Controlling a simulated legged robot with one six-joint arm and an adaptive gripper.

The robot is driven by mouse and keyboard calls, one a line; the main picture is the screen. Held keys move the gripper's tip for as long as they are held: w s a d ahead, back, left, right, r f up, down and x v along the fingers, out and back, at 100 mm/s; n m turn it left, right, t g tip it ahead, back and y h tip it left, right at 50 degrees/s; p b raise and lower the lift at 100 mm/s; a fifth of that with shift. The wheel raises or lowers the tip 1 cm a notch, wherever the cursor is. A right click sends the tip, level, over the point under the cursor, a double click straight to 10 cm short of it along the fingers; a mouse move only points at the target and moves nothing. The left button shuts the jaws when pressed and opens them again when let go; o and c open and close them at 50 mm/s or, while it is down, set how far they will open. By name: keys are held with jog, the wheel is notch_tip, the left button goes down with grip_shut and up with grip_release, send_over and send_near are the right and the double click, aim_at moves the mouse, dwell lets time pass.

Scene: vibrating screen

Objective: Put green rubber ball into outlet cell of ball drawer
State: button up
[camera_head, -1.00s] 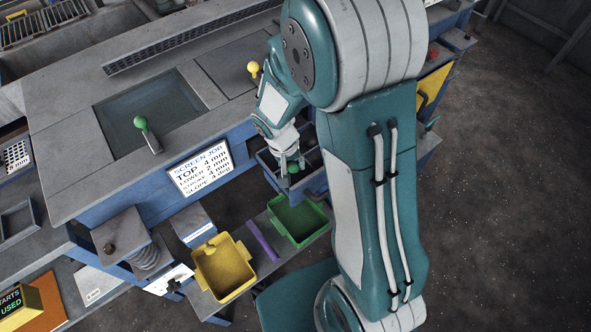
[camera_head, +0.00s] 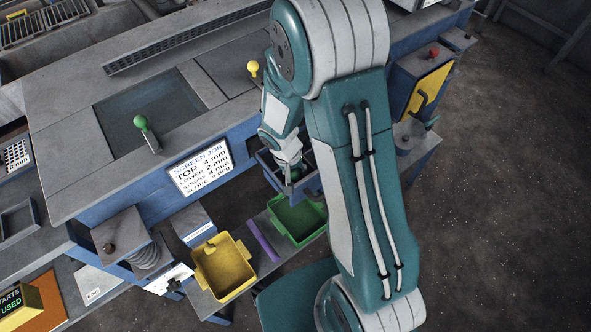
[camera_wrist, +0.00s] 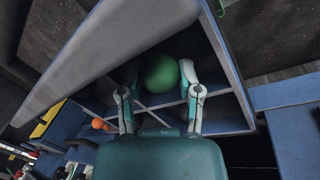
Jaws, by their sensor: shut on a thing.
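The green rubber ball (camera_wrist: 161,73) is between the two fingers of my gripper (camera_wrist: 160,88) in the wrist view, with a finger against each side. In the head view the ball (camera_head: 295,175) shows as a small dark green patch under my gripper (camera_head: 291,168). My gripper is shut on the ball. The ball drawer (camera_head: 272,179) is a blue-grey open tray with dividers, below the screen's front edge. In the wrist view its cells and dividers (camera_wrist: 217,95) lie behind and beside the ball. Which cell the ball is over, and its height, I cannot tell.
A green tray (camera_head: 297,238) and a yellow tray (camera_head: 224,291) stand on the shelf below, with a purple bar (camera_head: 263,241) between them. Open floor lies at right.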

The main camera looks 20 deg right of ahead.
jog(key=shift+f, duration=0.15)
jog(key=o, duration=0.9)
jog(key=v, duration=1.3)
jog(key=shift+s+d+r+n+t+y, duration=0.5)
jog(key=shift+s+r+t, duration=0.45)
jog(key=shift+s+r, duration=1.85)
jog(key=shift+s+d+r+n+t+y, duration=0.3)
jog(key=shift+s+r+n+t, duration=0.5)
jog(key=shift+s+r, duration=1.95)
jog(key=shift+s+d+r+n+t+y, duration=0.35)
jog(key=shift+s+r+t, duration=1.15)
jog(key=shift+r, duration=2.25)
jog(key=shift+s+g, duration=0.25)
jog(key=shift+g, duration=0.1)
